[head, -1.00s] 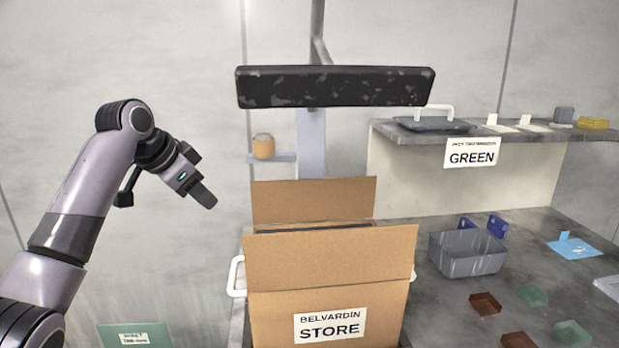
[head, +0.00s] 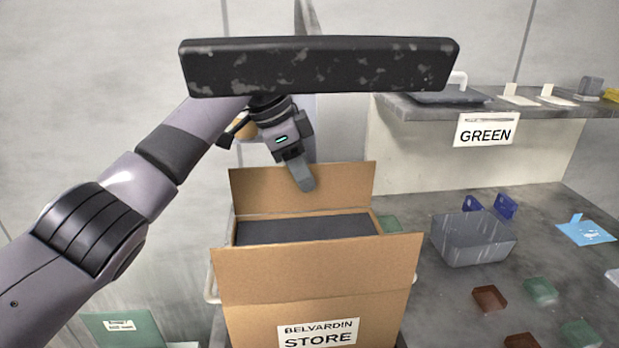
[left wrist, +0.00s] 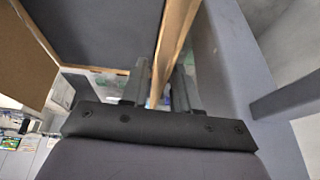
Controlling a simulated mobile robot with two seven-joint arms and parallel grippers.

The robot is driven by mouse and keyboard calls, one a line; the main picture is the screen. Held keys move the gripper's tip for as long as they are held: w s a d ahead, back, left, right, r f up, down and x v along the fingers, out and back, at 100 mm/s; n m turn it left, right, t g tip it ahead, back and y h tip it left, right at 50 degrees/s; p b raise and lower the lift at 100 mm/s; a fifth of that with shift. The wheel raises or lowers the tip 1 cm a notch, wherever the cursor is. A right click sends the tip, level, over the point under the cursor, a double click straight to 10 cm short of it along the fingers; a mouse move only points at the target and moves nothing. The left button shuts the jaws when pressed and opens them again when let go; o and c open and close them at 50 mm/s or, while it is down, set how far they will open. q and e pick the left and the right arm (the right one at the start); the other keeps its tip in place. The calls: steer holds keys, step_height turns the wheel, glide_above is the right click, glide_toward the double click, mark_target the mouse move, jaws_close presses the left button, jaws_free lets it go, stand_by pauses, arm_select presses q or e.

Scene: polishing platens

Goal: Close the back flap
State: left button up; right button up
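The cardboard box, labelled BELVARDIN STORE (head: 250,325), stands open at the centre of the head view, with a dark surface inside. Its back flap (head: 258,190) stands up along the far edge. The front flap (head: 320,268) is also raised. My left gripper (head: 304,186) is at the top edge of the back flap, with one finger visible on its near side. In the left wrist view, the back flap (left wrist: 170,45) shows edge-on between the two open fingers, with a gap visible. My right gripper is not in view.
A black speckled bar (head: 320,68) hangs above the box, close over my left arm. A grey bin (head: 473,240) and several small trays stand on the counter to the right. The shelf with the GREEN sign (head: 486,130) is behind them.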

arm_select(q)
steer(key=shift+x, duration=1.25)
jaws_close()
stand_by(0.5)
